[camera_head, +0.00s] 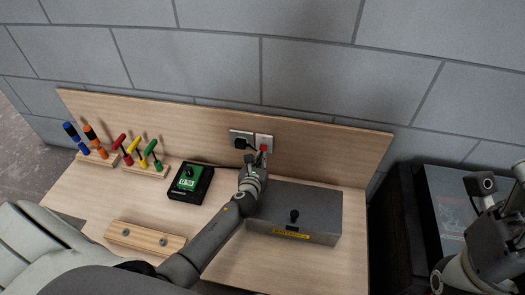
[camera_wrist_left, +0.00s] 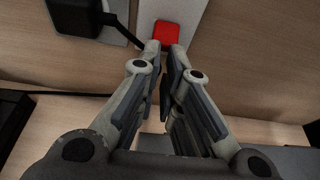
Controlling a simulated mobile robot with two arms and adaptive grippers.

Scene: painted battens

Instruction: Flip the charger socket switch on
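The red switch (camera_head: 264,148) sits on a white wall plate (camera_head: 264,137) on the wooden back panel. It also shows in the left wrist view (camera_wrist_left: 166,33). Beside it, to the left, a black plug (camera_head: 240,142) with a cable is in the socket. My left gripper (camera_head: 262,158) is at the switch, its fingertips (camera_wrist_left: 166,49) close together with nothing seen between them, just below the red switch. I cannot tell whether they touch it. The switch's tilt is not clear. My right gripper (camera_head: 501,178) is at the far right, fingers apart and empty, partly cut off.
A grey box with a black knob (camera_head: 295,210) stands right of my left gripper. A black charger with a green battery (camera_head: 190,181) is left of it. A wooden batten (camera_head: 146,238) lies in front.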

